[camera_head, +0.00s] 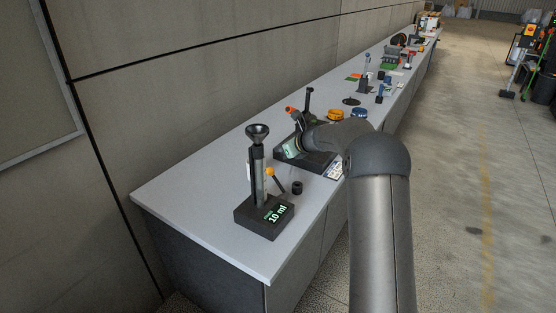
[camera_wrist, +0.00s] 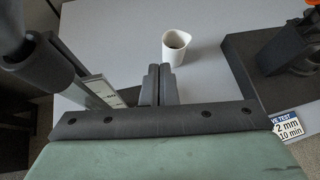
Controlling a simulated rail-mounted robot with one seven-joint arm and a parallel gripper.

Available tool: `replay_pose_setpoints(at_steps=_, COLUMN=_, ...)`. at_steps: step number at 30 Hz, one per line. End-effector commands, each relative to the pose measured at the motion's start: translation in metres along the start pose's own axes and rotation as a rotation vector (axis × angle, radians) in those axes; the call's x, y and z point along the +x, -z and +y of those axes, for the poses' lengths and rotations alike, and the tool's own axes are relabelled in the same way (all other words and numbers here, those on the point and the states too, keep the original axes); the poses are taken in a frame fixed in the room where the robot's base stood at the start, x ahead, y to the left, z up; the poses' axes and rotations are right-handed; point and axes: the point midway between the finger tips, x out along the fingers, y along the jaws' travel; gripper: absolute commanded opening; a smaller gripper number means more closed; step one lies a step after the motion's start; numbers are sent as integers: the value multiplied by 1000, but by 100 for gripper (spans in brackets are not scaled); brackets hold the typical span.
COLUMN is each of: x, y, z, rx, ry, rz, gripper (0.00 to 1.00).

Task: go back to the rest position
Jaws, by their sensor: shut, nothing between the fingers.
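My gripper (camera_wrist: 159,84) shows in the wrist view with its two dark fingers together and nothing between them. In the head view my arm reaches in from the lower right, and its end is over the bench beside a black tray-like base (camera_head: 318,162). The fingertips cannot be made out there. In the wrist view a white cup (camera_wrist: 174,51) with dark contents stands on the bench beyond the fingers, apart from them.
A dispenser (camera_head: 262,217) reading "10 ml", with a black funnel, stands near the bench's front end. A small dark cylinder (camera_head: 297,187) stands beside it. A labelled black base (camera_wrist: 250,70) is right in the wrist view. Several items line the bench (camera_head: 185,195) farther back.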

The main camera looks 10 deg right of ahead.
Motion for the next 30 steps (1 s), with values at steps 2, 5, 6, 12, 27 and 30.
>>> replay_pose_setpoints(at_steps=2, x=-9, y=-6, z=0, rx=-2, ry=0, rz=-1, gripper=0)
replay_pose_setpoints(at_steps=5, x=-16, y=-11, z=1, rx=-2, ry=0, rz=0, gripper=0)
replay_pose_setpoints(at_steps=6, x=-18, y=-13, z=3, rx=-11, ry=-3, rz=4, gripper=0)
replay_pose_setpoints(at_steps=12, x=-54, y=-10, z=61, rx=-326, ry=-93, rz=110, gripper=0)
replay_pose_setpoints(at_steps=27, x=-289, y=154, z=294, rx=-1824, ry=-899, rz=385, gripper=0)
replay_pose_setpoints(at_steps=30, x=-327, y=191, z=318, rx=-2016, ry=-1076, rz=370, gripper=0)
